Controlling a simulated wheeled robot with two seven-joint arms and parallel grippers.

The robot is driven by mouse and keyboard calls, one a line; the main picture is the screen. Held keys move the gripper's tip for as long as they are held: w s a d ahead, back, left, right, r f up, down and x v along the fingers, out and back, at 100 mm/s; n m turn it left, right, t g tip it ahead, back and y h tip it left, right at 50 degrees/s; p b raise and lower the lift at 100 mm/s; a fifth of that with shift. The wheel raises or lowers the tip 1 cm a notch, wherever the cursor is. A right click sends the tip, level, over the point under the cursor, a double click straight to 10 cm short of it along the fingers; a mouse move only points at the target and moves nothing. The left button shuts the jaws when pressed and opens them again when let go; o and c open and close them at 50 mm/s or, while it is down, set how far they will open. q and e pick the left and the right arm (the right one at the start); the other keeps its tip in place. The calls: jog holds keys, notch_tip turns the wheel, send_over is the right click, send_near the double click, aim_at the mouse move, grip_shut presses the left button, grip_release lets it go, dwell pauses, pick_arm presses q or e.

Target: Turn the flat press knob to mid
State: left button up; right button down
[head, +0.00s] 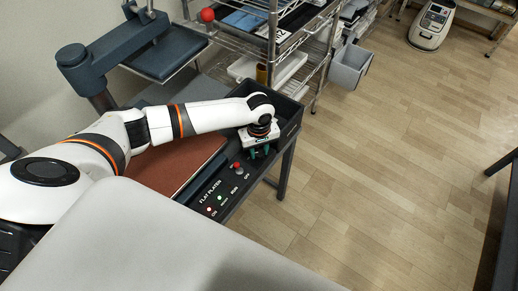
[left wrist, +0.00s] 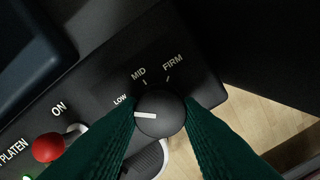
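The flat press knob (left wrist: 160,113) is a round black dial with a white pointer line. The line points left, toward the LOW mark, away from the MID mark (left wrist: 139,73) and the FIRM mark (left wrist: 172,62). My left gripper (left wrist: 162,101) has its two green fingers on either side of the knob, with no clear gap in the left wrist view. In the head view, my left gripper (head: 265,152) is above the far end of the control panel and hides the knob. My right gripper is not in view.
A red button (left wrist: 47,147) sits left of the knob beside the ON label. The FLAT PLATEN panel (head: 222,197) borders the brown platen (head: 178,162). A wire shelf (head: 275,40) stands behind. Open floor (head: 400,160) lies to the right.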

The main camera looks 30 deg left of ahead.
pick_arm(q)
jog(key=c, duration=0.4)
jog(key=shift+r+p, duration=0.15)
jog(key=shift+p, duration=0.45)
jog(key=m+p, duration=0.2)
jog(key=p, duration=0.2)
jog(key=shift+r+m, duration=0.1)
jog(key=shift+m, duration=0.3)
jog(key=m+p, duration=0.2)
jog(key=m, duration=0.1)
jog(key=shift+f+m+p, duration=0.15)
jog(key=shift+m+p, duration=0.15)
jog(key=shift+m, duration=0.65)
jog(key=shift+f+m+p, duration=0.1)
jog(key=shift+m+p, duration=0.2)
jog(key=shift+m, duration=0.65)
jog(key=o, duration=1)
jog(key=shift+c, duration=0.2)
jog(key=shift+r, duration=0.1)
